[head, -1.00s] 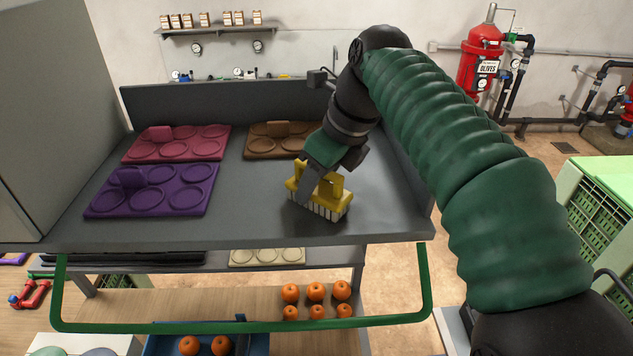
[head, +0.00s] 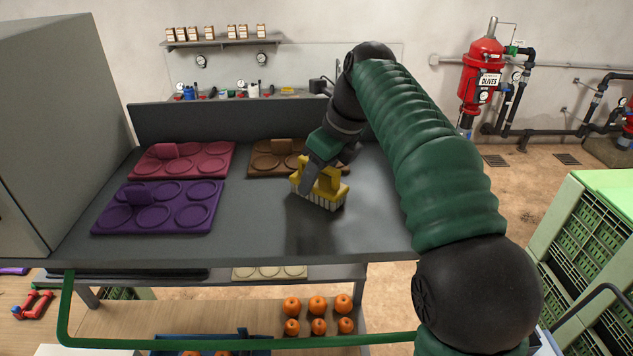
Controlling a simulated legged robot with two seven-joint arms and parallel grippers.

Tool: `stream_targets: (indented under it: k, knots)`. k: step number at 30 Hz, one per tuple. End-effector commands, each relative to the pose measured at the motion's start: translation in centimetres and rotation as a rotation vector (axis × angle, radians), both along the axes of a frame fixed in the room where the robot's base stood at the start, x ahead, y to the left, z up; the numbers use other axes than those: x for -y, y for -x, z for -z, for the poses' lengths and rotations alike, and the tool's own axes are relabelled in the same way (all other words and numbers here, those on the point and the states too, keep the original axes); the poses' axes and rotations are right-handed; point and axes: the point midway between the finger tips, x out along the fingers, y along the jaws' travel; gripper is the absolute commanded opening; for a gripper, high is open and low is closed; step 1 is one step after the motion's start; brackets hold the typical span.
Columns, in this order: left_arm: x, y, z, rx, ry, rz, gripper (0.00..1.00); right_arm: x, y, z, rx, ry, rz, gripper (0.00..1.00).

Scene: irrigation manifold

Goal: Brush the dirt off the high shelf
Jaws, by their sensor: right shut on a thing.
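The high shelf (head: 250,235) is a dark grey top surface with a raised back edge. My right gripper (head: 316,178) is shut on the yellow brush (head: 328,185), which has pale bristles pointing down at the shelf's right half. The bristles look to be on or just above the surface; I cannot tell which. A dark smudge, perhaps dirt or the brush's shadow and reflection, shows on the shelf just in front of the brush (head: 318,222). My left gripper is not in view.
On the shelf lie a purple tray (head: 158,208), a red tray (head: 185,160) and a brown tray (head: 275,158), left of and behind the brush. A grey cabinet (head: 55,130) stands at the left. Oranges (head: 317,305) sit on a lower shelf. Green crates (head: 590,240) stand at the right.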

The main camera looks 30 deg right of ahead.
Motion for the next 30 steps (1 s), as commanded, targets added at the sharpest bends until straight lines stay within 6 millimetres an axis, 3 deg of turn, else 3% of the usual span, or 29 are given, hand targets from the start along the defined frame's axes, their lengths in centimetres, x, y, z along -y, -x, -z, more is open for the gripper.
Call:
stream_targets:
  k: [8,30]
  knots:
    - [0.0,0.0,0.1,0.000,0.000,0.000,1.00,1.5,1.1,-0.1,-0.002,0.000,0.004,0.00]
    - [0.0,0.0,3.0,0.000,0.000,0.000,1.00,-1.8,6.1,0.3,-0.003,-0.001,0.000,0.00]
